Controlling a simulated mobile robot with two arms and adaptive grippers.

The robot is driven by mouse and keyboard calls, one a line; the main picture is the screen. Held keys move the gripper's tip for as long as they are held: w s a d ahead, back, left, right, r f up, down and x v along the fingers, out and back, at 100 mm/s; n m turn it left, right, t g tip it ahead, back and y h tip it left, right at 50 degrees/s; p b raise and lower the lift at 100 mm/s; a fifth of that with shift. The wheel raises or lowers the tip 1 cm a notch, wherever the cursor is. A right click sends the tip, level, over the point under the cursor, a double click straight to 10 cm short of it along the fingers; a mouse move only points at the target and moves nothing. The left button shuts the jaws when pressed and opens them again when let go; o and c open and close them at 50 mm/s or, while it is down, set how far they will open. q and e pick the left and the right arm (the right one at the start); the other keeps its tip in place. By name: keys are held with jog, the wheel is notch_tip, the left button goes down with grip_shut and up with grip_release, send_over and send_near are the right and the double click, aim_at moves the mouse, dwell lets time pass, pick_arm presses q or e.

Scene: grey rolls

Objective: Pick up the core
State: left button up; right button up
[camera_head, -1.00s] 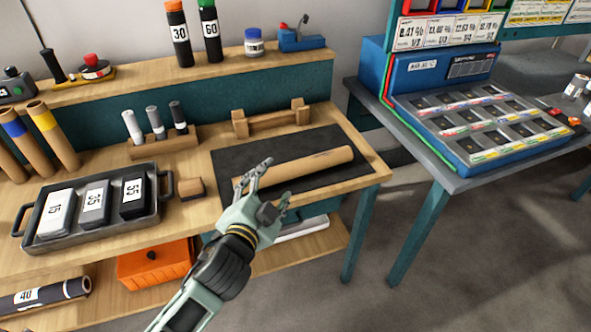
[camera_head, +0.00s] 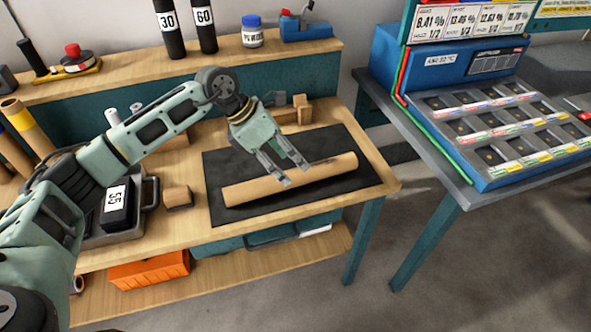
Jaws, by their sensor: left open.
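The core, a plain brown cardboard tube (camera_head: 329,170), lies slantwise on the black mat (camera_head: 222,165) on the wooden workbench. My left gripper (camera_head: 294,175) reaches in from the left and points down over the middle of the tube. Its two fingers are apart, with nothing held between them. The fingertips overlap the tube in the picture and hide a small part of it; I cannot tell whether they touch it. My right gripper is not in view.
A wooden rest (camera_head: 303,108) stands behind the mat. A small wooden block (camera_head: 178,197) and a dark tray (camera_head: 152,188) sit left of it, the tray partly behind my arm. A blue compartment unit (camera_head: 480,178) stands on the grey table to the right.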

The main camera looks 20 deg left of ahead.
aim_at(292, 179)
pick_arm(q)
jog(key=a, duration=0.2)
jog(key=a+y, duration=0.1)
jog(key=a, duration=0.1)
jog(key=shift+w+f, duration=0.2)
jog(key=shift+w, duration=0.1)
jog(key=p+x, duration=0.1)
jog(key=x, duration=0.2)
jog(key=s+p+x, duration=0.1)
jog(key=x, duration=0.2)
jog(key=shift+s+d+f, duration=0.1)
jog(key=shift+d, duration=0.1)
jog(key=shift+d+f, duration=0.2)
jog(key=shift+f, duration=0.4)
jog(key=c, duration=1.3)
